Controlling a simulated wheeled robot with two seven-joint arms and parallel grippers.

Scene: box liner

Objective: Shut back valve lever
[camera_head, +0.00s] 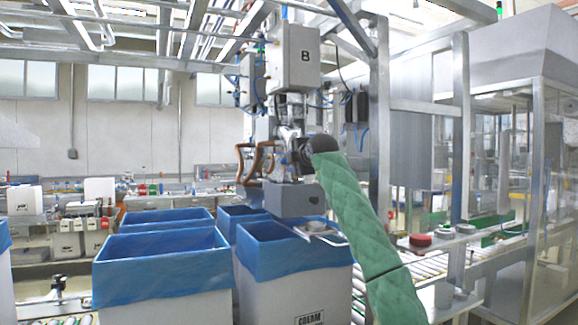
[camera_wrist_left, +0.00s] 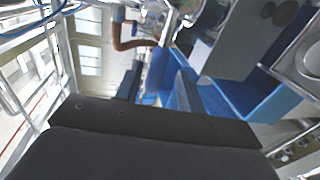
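A silvery valve fitting (camera_head: 289,137) hangs below the grey box marked B, with two brown curved hoses (camera_head: 252,162) to its left. No back valve lever can be made out clearly. A green-sleeved arm of mine comes up from the lower right to a dark wrist beside the fitting. A grey hand-like block (camera_head: 293,199) sits just below, above the lined boxes; its fingers are hard to see there. In the left wrist view, two dark fingers of my left gripper (camera_wrist_left: 157,82) stand apart with nothing seen between them. A brown hose (camera_wrist_left: 133,42) is beyond them. My right gripper is not identifiable.
White boxes with blue liners (camera_head: 160,240) stand below on the left and under the fitting (camera_head: 290,250). The grey box marked B (camera_head: 294,58) hangs overhead. A metal post (camera_head: 379,130) and a glazed machine frame (camera_head: 535,190) stand on the right.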

